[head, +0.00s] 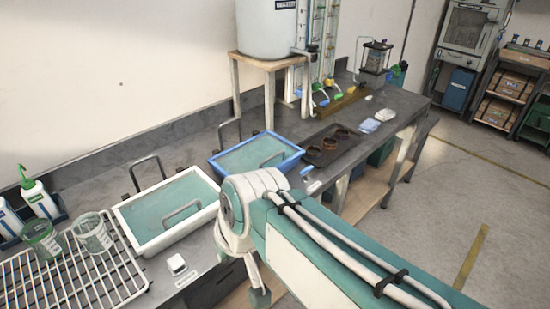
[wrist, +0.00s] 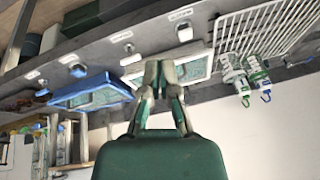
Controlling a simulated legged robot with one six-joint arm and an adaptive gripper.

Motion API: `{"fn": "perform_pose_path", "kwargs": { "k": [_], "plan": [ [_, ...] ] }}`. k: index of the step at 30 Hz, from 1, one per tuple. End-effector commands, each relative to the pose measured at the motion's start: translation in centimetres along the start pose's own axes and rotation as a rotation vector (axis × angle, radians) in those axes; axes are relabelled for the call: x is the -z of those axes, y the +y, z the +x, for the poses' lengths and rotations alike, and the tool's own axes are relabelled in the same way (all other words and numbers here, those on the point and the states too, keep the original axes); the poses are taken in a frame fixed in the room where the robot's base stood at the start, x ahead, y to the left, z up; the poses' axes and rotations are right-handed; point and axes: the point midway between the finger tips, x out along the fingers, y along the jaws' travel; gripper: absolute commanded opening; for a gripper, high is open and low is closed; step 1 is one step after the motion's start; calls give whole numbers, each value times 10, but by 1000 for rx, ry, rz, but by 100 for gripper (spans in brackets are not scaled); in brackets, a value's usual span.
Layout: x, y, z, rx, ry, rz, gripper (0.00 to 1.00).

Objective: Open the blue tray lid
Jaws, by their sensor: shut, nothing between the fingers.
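The blue tray (head: 287,141) sits on the grey bench in the middle of the head view, with a flat teal surface inside its rim. I cannot tell whether that surface is a lid or the contents. A bent metal handle (head: 230,130) stands at its back left side. In the wrist view, which looks upside down, the blue tray (wrist: 110,100) is to the left of my gripper. My gripper (wrist: 158,66) is shut and empty, its fingertips in front of the white tray (wrist: 196,74) in that picture, apart from the blue tray. My arm hides part of the bench in the head view.
A white tray (head: 150,246) with metal handles stands left of the blue one. A wire rack (head: 75,285) with beakers (head: 92,234) is at far left. A dark mat with brown rings (head: 341,131) lies right of the blue tray. A tank (head: 268,30) stands behind.

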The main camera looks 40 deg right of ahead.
Motion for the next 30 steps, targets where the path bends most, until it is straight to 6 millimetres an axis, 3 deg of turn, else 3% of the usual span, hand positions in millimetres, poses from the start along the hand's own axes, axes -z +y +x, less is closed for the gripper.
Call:
{"fn": "perform_pose_path", "kwargs": {
  "k": [10, 17, 23, 26, 30],
  "plan": [
    [13, -11, 29, 165, -190, 383, 0],
    [51, -3, 55, 407, -354, 863, 0],
    [102, 29, 75, 665, -433, 1289, 0],
    [127, 56, 84, 808, -446, 1497, 0],
    [159, 111, 97, 1029, -425, 1775, 0]
  ]
}}
